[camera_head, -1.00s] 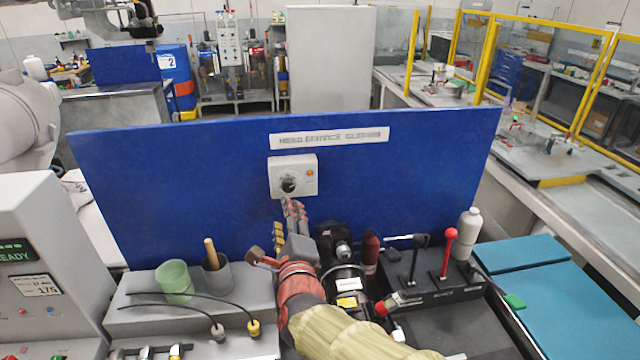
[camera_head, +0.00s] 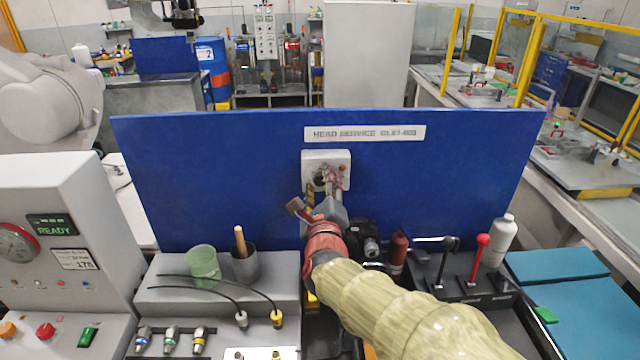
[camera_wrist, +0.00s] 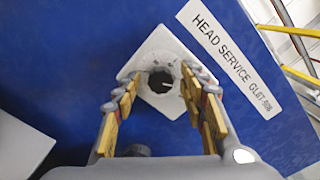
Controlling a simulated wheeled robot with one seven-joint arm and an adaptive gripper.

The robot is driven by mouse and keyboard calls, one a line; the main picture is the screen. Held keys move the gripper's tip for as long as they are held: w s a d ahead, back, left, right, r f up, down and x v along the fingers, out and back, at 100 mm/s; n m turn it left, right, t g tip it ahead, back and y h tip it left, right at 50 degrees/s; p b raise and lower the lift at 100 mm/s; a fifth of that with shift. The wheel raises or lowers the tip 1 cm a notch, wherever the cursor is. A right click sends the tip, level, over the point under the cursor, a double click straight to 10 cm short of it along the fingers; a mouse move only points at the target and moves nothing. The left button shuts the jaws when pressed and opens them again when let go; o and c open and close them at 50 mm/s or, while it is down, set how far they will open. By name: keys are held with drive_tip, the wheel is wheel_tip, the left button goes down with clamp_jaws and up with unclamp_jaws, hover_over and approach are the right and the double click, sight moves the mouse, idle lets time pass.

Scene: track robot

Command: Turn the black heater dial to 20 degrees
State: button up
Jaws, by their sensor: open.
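The black heater dial (camera_wrist: 161,83) sits on a white control box (camera_wrist: 158,56) fixed to the blue panel. In the wrist view the dial shows between my fingers, with a light pointer mark toward its lower right. My gripper (camera_wrist: 160,82) is open, one finger on each side of the dial. I cannot tell whether the fingers touch it. In the head view my gripper (camera_head: 327,187) reaches up to the white box (camera_head: 340,157) and partly covers the dial. The dial's scale markings are too small to read.
A label strip (camera_head: 364,133) is above the box on the blue panel (camera_head: 220,180).

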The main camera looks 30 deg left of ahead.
drive_tip(key=shift+w, duration=0.1)
drive_tip(key=shift+c, duration=0.7)
clamp_jaws()
